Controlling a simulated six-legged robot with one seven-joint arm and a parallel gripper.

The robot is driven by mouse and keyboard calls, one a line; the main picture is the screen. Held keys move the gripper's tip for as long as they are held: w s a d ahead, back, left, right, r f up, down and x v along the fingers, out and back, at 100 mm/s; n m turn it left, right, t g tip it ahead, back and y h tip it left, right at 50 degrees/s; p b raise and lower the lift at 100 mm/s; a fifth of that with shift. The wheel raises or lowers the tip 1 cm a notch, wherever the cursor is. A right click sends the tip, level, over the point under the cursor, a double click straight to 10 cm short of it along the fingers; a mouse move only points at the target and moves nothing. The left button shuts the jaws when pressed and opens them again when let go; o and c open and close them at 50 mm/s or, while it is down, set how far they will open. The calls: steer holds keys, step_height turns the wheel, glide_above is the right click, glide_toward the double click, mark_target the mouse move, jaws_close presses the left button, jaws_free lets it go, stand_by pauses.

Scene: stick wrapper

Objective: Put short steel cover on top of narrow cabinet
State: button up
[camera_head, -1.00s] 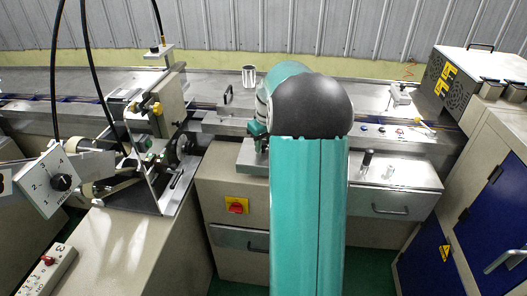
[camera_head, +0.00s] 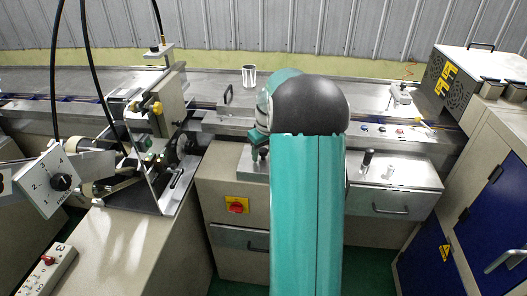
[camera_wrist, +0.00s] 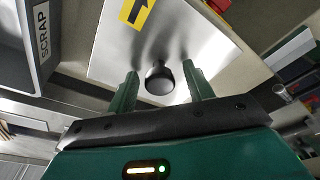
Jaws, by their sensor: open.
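A flat steel cover (camera_wrist: 195,35) with a black knob (camera_wrist: 159,80) and a yellow arrow label fills the upper middle of the wrist view. My gripper (camera_wrist: 160,72) is open, with its two fingers on either side of the knob and gaps visible. In the head view, my gripper (camera_head: 259,142) is mostly hidden by my arm, just over a grey steel plate (camera_head: 250,168) that appears to be this cover. The plate lies on a beige cabinet (camera_head: 215,190) with a red-yellow switch. I cannot tell which cabinet is the narrow one.
Right of my arm, a steel top (camera_head: 415,178) carries a black handle (camera_head: 367,160). A machine with rollers (camera_head: 160,155) stands left. A metal cup (camera_head: 249,76) is on the long bench behind. A bin marked SCRAP (camera_wrist: 42,35) shows in the wrist view.

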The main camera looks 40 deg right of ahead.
mark_target(267, 163)
step_height(267, 163, up, 12)
steer(key=s, duration=0.2)
steer(key=a+r, duration=0.4)
steer(key=a, duration=0.6)
steer(key=s+a+r+t, duration=0.1)
steer(key=s+a, duration=0.1)
steer(key=a, duration=0.4)
steer(key=s+a+r, duration=0.2)
steer(key=s+a, duration=0.1)
steer(key=a, duration=0.4)
steer(key=s+a+f+n+t, duration=0.1)
steer(key=s+a+f, duration=0.3)
steer(key=s+a, duration=0.9)
steer(key=shift+a+t, duration=0.8)
steer(key=shift+c, duration=0.2)
